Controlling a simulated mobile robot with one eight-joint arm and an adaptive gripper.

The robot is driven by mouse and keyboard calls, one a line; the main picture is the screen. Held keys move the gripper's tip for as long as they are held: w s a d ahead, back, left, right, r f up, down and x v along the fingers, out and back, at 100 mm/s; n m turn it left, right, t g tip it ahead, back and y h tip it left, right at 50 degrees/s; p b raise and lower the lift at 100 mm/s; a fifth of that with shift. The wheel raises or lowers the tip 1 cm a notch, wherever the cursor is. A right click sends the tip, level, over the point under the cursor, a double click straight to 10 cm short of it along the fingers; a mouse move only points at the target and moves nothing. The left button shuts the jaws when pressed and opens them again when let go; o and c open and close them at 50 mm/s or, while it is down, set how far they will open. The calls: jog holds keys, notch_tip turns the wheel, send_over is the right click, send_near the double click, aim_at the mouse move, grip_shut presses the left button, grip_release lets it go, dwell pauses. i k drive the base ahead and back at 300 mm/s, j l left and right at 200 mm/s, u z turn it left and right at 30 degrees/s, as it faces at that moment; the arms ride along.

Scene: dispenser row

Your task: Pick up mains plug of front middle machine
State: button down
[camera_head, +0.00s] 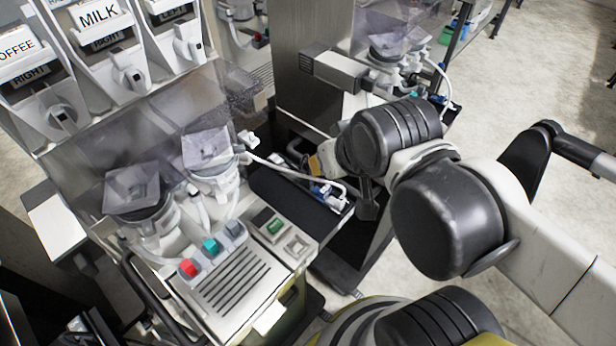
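The front machine (235,285) stands at the lower left, with clear hoppers, white mixing cups and red, teal and grey buttons. A white cable (290,171) runs from its upper right side over a dark tray. Small blue-and-white fittings (328,192) lie at the cable's right end. I cannot tell for sure which piece is the mains plug. My gripper (318,163) is just above and behind these fittings, beside the cable. My own wrist covers most of it, so I cannot see whether its fingers are open or touch anything.
White canisters labelled MILK (98,14) and COFFEE (14,48) line the upper left. A steel column (305,100) and another machine with a clear hopper (392,40) stand behind my gripper. Bare floor (540,75) is at the upper right.

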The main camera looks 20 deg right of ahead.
aim_at(308, 184)
jog(key=l+u, duration=0.25)
jog(key=l, duration=0.15)
jog(key=l+u, duration=0.2)
jog(key=l, duration=0.25)
jog(key=k+l+u, duration=0.25)
jog(key=l, duration=0.15)
jog(key=l+u, duration=0.2)
jog(key=l, duration=0.2)
jog(key=i+l+z, duration=0.25)
jog(key=z, duration=0.2)
